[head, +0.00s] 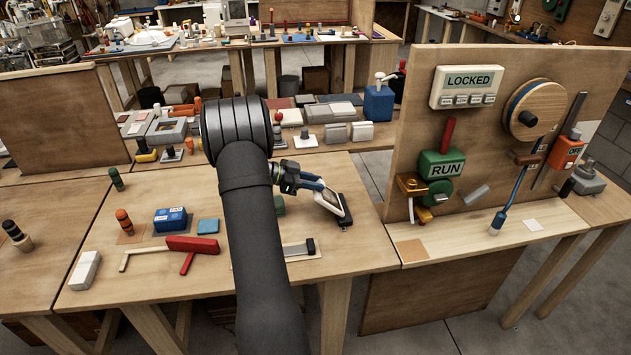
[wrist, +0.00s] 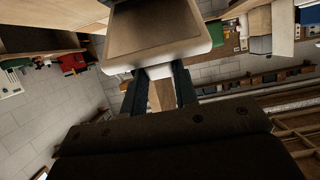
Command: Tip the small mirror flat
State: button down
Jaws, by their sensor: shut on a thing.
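The small mirror (head: 329,202) has a pale frame and leans at a tilt on a dark stand (head: 345,214) near the right end of the front table. My gripper (head: 318,187) is at the mirror's upper edge. In the wrist view the mirror (wrist: 158,28) fills the top middle, with a rounded white rim and a brownish face. The two dark fingers of my gripper (wrist: 160,80) are shut on its near edge. How the mirror joins the stand is hidden.
A blue box (head: 171,219), a blue block (head: 208,226) and a red lever (head: 192,244) lie left of my arm. A slider plate (head: 298,250) lies in front of the mirror. An upright panel (head: 400,150) with switches stands to the right.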

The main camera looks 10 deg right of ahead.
jog(key=c, duration=1.1)
grip_release()
jog(key=v, duration=1.7)
jog(key=shift+a, duration=0.15)
